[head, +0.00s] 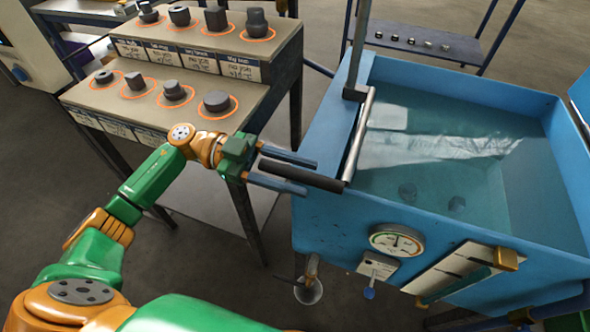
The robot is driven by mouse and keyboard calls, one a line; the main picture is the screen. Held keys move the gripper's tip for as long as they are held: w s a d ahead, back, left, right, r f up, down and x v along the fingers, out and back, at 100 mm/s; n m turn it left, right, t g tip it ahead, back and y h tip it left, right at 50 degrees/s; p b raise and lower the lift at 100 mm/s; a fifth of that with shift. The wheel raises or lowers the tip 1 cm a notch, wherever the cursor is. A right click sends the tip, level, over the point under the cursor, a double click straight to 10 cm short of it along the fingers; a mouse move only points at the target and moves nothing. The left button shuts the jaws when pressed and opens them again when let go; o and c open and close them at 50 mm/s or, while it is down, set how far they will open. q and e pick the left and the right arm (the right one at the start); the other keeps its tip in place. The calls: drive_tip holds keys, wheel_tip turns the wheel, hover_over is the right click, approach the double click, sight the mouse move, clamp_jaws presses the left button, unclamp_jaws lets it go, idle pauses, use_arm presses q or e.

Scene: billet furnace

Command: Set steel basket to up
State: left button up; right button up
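A steel bar runs down along the near left rim of the blue quench tank (320,215) and ends in a black grip (328,184) that sticks out to the left. My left gripper (311,177) is at this grip. Its two grey-blue fingers lie one above and one below the grip, with a narrow gap showing above it, so it looks open around the grip. My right gripper is not seen.
A two-tier stand (205,112) with dark metal parts on orange-ringed spots is at the upper left. A round gauge (397,241) and a small blue-tipped lever (369,291) are on the tank's front. A shelf (460,53) with small parts stands behind.

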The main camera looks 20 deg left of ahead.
use_arm(q)
clamp_jaws()
idle(1.2)
